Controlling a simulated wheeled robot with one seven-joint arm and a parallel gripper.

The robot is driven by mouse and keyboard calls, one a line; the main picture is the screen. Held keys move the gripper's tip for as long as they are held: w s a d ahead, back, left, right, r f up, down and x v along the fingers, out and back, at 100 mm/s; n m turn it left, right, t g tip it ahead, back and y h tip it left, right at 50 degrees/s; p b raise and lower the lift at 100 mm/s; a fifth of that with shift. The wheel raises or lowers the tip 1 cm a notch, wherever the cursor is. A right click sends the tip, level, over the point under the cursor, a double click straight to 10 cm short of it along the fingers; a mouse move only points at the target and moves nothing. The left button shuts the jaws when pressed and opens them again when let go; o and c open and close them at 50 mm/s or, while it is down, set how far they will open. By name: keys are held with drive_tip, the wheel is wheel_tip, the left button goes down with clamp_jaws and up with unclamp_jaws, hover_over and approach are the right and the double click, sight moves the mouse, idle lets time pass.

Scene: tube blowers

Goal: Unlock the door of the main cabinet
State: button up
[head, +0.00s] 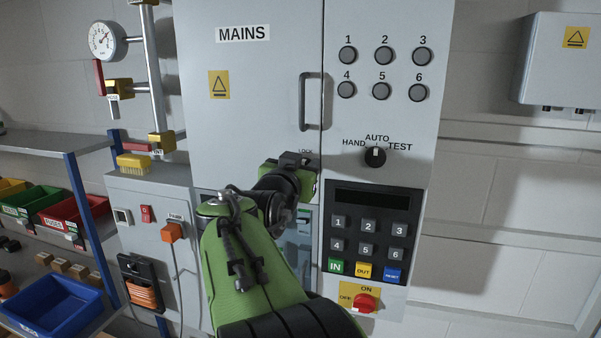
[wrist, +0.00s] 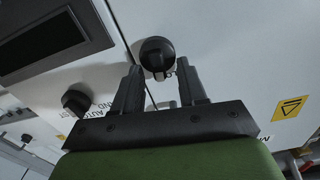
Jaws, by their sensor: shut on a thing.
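The main cabinet's grey door (head: 248,125) carries the MAINS label and a long vertical handle (head: 304,101); it looks closed against the control panel on its right. Below the handle is a small LOCK label (head: 306,152). My gripper (head: 294,158) is at the door just under that label and hides the lock in the head view. I cannot tell which way the lock is turned.
A HAND/AUTO/TEST selector knob (head: 375,156) is right of the lock, with a keypad (head: 368,238) and a red switch (head: 364,302) below. Shelves with bins (head: 75,213) stand at the left. A side box with an orange plug (head: 172,232) adjoins the cabinet.

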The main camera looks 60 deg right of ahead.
drive_tip(key=shift+s+d+f+m+b, duration=0.1)
drive_tip(key=shift+s+f+m+b, duration=0.2)
drive_tip(key=shift+m+b, duration=2.3)
drive_tip(key=shift+s+a+f+m+b, duration=0.15)
drive_tip(key=shift+f+m+b, duration=0.1)
drive_tip(key=shift+m+b, duration=2.35)
drive_tip(key=shift+s+d+f+m+b, duration=0.15)
drive_tip(key=shift+s+f+m+b, duration=0.15)
drive_tip(key=shift+m+b, duration=2.3)
drive_tip(key=shift+m+p, duration=0.4)
drive_tip(key=shift+m, duration=0.2)
drive_tip(key=o, duration=1)
drive_tip(key=shift+w, duration=0.1)
drive_tip(key=shift+o, duration=0.2)
drive_tip(key=s+a+b, duration=0.1)
drive_tip(key=s+a, duration=0.1)
drive_tip(key=a, duration=1.3)
drive_tip(key=shift+s+a, duration=0.3)
